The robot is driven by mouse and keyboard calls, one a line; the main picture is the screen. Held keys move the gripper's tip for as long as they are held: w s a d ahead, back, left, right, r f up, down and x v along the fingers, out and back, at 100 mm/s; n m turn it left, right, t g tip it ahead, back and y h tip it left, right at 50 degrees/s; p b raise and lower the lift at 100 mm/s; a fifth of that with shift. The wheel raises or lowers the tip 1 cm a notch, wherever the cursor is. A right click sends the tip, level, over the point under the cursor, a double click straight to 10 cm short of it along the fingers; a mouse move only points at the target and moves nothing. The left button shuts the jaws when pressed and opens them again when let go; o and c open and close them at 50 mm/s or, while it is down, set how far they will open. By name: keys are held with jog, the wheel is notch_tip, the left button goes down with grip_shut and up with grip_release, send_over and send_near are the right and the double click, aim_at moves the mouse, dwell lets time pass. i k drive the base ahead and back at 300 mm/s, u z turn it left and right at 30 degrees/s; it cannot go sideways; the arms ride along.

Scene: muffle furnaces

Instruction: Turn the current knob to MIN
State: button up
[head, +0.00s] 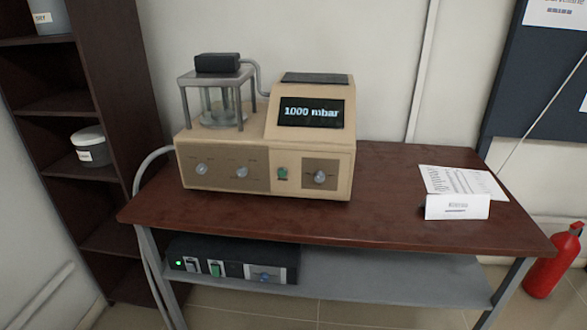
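A beige instrument (225,182) stands on the brown table, its display (311,112) reading "1000 mbar". Its front panel has a left knob (202,169), a second knob (241,172) and a right knob (319,177), with a green switch (282,173) beside the right one. The labels are too small to read, so I cannot tell which is the current knob or where any knob points. My gripper is not in view.
A dark shelf unit stands left, a red extinguisher (555,260) right.

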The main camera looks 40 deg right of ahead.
aim_at(319, 176)
jog(key=z, duration=0.7)
jog(key=k, duration=1)
jog(key=u, duration=0.05)
jog(key=i, duration=0.95)
